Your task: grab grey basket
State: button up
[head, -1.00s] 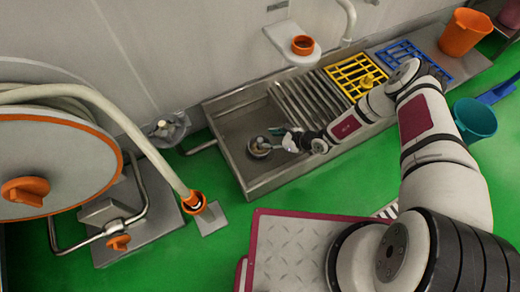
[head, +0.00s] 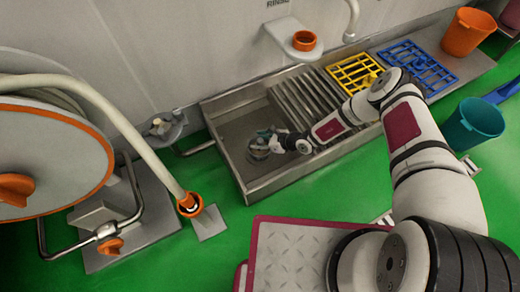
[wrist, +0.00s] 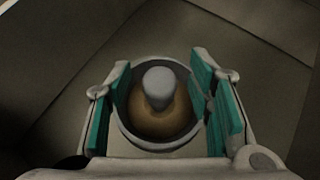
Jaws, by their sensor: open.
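The grey basket (head: 257,152) is a small round cup sitting in the left, open part of the steel sink trough (head: 228,136). In the wrist view the basket (wrist: 158,86) shows from above, with a grey knob standing at its centre and a brownish inside. My gripper (wrist: 162,75) is open, with one teal-padded finger on each side of the basket. The pads are very near its rim; I cannot tell whether they touch it. In the head view my gripper (head: 269,138) partly hides the basket.
The trough also holds a steel grate (head: 305,100), a yellow grid (head: 355,72) and a blue grid (head: 418,66). An orange bucket (head: 467,32) stands at the far right end. A teal bucket (head: 473,124) stands on the green floor. A hose reel (head: 45,150) is at left.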

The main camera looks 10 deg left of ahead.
grip_shut()
jog(key=shift+r, duration=0.1)
